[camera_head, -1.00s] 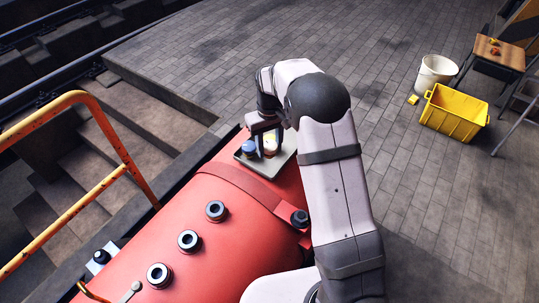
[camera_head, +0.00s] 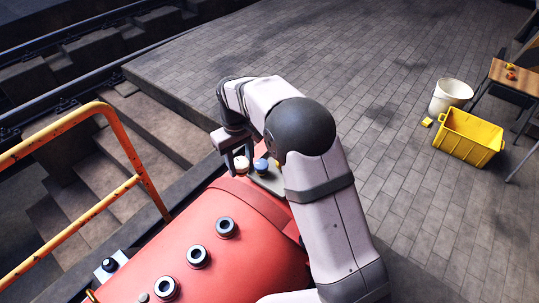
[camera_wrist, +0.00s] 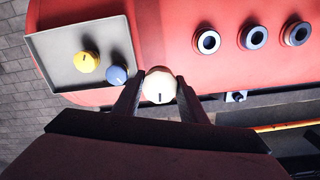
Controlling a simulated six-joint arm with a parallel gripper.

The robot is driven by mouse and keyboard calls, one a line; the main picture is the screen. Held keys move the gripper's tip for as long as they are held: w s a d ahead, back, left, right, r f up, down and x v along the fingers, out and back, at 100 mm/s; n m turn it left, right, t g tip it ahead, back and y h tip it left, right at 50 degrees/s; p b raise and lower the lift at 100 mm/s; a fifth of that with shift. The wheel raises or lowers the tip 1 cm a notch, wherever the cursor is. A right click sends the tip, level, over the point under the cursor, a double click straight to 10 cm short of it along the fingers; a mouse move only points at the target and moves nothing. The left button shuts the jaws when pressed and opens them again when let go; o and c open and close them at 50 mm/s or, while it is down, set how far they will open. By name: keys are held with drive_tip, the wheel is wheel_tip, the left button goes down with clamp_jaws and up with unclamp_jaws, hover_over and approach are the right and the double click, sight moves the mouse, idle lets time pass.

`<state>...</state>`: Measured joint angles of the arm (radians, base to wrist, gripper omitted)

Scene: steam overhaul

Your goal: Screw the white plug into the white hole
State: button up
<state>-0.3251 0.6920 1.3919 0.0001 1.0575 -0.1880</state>
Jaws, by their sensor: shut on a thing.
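The white plug (camera_wrist: 160,86), with a dark slot mark on its top, is between the fingertips of my gripper (camera_wrist: 158,92) in the wrist view. My gripper is shut on it. In the head view my gripper (camera_head: 240,158) holds the plug (camera_head: 241,166) in the air, just left of the tray. Three ringed holes sit in a row on the red boiler: one nearest the gripper (camera_wrist: 208,42), a middle one (camera_wrist: 253,36) and a far one (camera_wrist: 297,33). They also show in the head view (camera_head: 227,227). All three look empty; their ring tints are hard to tell apart.
A grey tray (camera_wrist: 60,45) on the red boiler (camera_wrist: 165,30) holds a yellow plug (camera_wrist: 86,61) and a blue plug (camera_wrist: 116,76). A yellow railing (camera_head: 130,150) stands left of the boiler. A yellow crate (camera_head: 468,140) and white bucket (camera_head: 450,95) stand far right.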

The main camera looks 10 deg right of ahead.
drive_tip(key=s+a+r+n+p, duration=0.25)
drive_tip(key=s+a+n, duration=0.35)
drive_tip(key=s+a, duration=1.05)
drive_tip(key=s+a+f+n+p, duration=0.2)
drive_tip(key=s+a+f, duration=0.4)
drive_tip(key=s, duration=0.5)
drive_tip(key=shift+a+f+n+p, duration=0.25)
drive_tip(key=shift+a+n+p, duration=0.15)
drive_tip(key=shift+a+n, duration=0.2)
drive_tip(key=shift+s+f, duration=0.1)
drive_tip(key=shift+f, duration=0.05)
drive_tip(key=shift+f+b, duration=2.2)
drive_tip(key=shift+f, duration=0.25)
drive_tip(key=shift+f, duration=1.35)
